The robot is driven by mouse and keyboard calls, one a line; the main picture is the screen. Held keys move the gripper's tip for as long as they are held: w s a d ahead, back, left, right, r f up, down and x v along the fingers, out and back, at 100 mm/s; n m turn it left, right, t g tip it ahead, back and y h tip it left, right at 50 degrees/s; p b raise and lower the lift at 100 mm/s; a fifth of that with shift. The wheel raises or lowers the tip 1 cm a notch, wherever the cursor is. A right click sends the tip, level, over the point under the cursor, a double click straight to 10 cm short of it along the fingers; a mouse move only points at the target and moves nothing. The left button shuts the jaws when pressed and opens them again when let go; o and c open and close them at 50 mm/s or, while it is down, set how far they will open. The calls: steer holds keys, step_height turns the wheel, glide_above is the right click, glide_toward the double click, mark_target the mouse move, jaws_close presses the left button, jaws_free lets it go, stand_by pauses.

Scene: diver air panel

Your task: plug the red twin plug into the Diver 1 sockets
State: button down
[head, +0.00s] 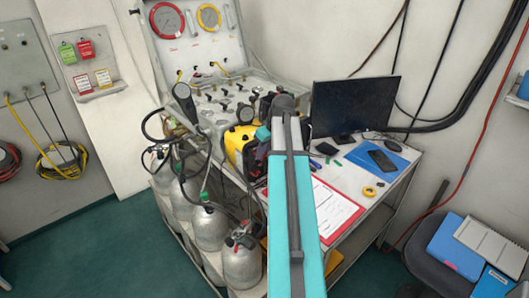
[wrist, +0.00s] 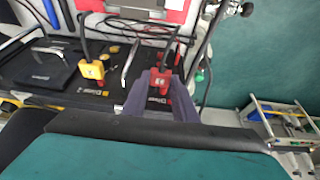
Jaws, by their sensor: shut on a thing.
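In the wrist view my gripper (wrist: 163,96) is shut on the red twin plug (wrist: 160,80), one grey finger on each side of it. A dark cable rises from the plug's top. The plug is over a black panel (wrist: 118,98) with white lettering that starts "Diver"; the number is too small to read. The plug's lower end and the sockets under it are hidden, so I cannot tell whether it touches them. A yellow twin plug (wrist: 92,69) stands on the same panel to the left. In the head view my arm hides the gripper and the red plug.
A metal handle (wrist: 132,60) rises between the two plugs. In the head view a yellow case (head: 236,140) is beside my arm, with a monitor (head: 352,105) and red clipboard (head: 334,211) to the right. Grey cylinders (head: 209,226) with hoses stand at the left.

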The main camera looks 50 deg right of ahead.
steer(key=shift+w, duration=0.15)
stand_by(0.3)
steer(key=c, duration=1.4)
jaws_free()
steer(key=shift+o, duration=0.2)
steer(key=shift+r, duration=0.1)
steer(key=b+v, duration=0.3)
steer(key=v, duration=1)
steer(key=shift+s+r+b, duration=0.2)
steer(key=shift+r+b, duration=0.15)
